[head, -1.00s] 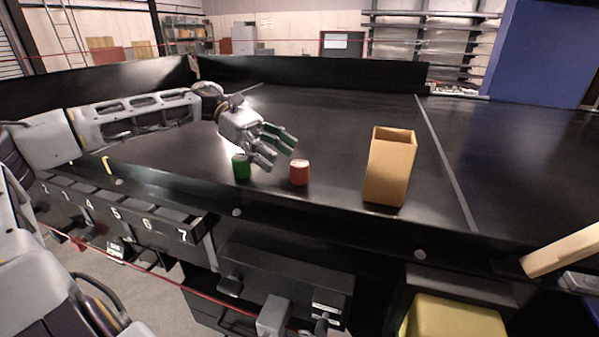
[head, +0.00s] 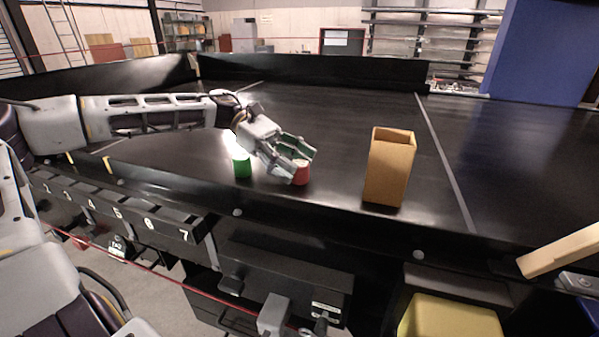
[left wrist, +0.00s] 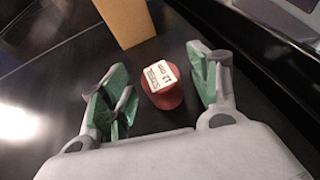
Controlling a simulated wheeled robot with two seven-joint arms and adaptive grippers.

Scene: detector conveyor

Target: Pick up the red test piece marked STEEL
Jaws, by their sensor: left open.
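The red test piece (head: 302,174) stands upright on the black conveyor, partly hidden by my left gripper in the head view. In the left wrist view the red piece (left wrist: 163,88) has a white top label with dark lettering, too small to read surely. My left gripper (head: 300,163) is open, with its fingers on either side of the red piece. In the left wrist view the gripper (left wrist: 168,90) shows gaps between the piece and the green finger pads. A green test piece (head: 242,166) stands to the left. My right gripper is not in view.
A tall open tan box (head: 390,167) stands on the conveyor to the right of the red piece. It also shows at the top of the left wrist view (left wrist: 124,18). A low black wall (head: 315,75) runs along the back. The conveyor behind the pieces is clear.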

